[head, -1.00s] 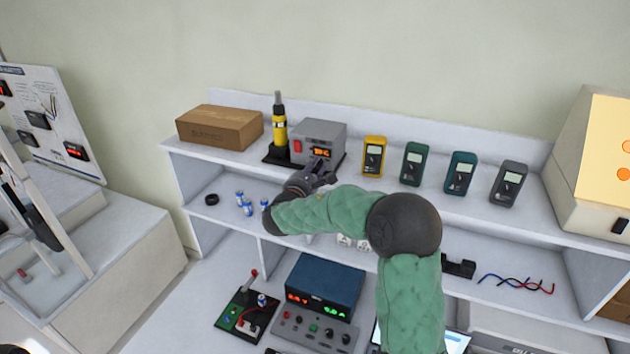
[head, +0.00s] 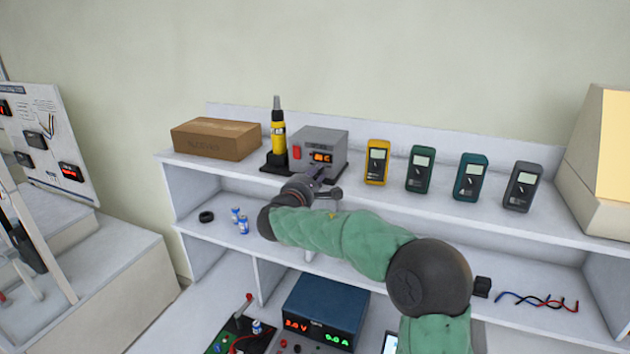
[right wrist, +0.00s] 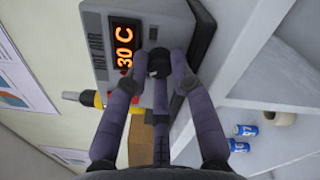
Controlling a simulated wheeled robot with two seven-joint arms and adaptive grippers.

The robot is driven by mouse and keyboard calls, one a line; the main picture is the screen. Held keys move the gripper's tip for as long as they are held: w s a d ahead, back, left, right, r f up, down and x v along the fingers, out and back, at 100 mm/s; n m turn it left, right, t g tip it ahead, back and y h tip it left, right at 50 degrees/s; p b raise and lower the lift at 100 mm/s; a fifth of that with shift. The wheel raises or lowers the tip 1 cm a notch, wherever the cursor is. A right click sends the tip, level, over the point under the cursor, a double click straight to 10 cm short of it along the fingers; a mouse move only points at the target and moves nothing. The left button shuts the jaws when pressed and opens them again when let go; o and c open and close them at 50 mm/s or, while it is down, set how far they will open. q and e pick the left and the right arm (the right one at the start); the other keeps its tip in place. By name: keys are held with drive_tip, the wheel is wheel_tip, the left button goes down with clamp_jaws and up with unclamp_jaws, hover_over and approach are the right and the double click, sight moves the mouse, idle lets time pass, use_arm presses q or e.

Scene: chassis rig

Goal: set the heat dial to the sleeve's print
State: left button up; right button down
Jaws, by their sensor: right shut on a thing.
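The grey hot-air station (head: 324,147) stands on the top shelf with a red switch and a lit orange display (head: 320,158). In the right wrist view the display (right wrist: 124,45) reads 30 C. The heat dial (right wrist: 159,62) is a dark knob beside the display, partly hidden by my fingers. My right gripper (right wrist: 160,68) is shut on the dial, with fingers on both sides of it. In the head view my right gripper (head: 328,183) is at the station's lower front. I cannot make out a sleeve or its print. My left gripper is not in view.
A yellow hot-air tool (head: 278,140) stands left of the station, beside a cardboard box (head: 215,139). Several meters (head: 420,169) stand to the right. Small blue-and-white cans (head: 243,226) and a black ring (head: 206,217) lie on the shelf below.

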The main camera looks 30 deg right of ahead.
idle(0.4)
drive_tip(key=c, duration=1.3)
unclamp_jaws()
drive_tip(key=v, duration=1.2)
drive_tip(key=shift+f, duration=0.1)
drive_tip(key=shift+o, duration=0.2)
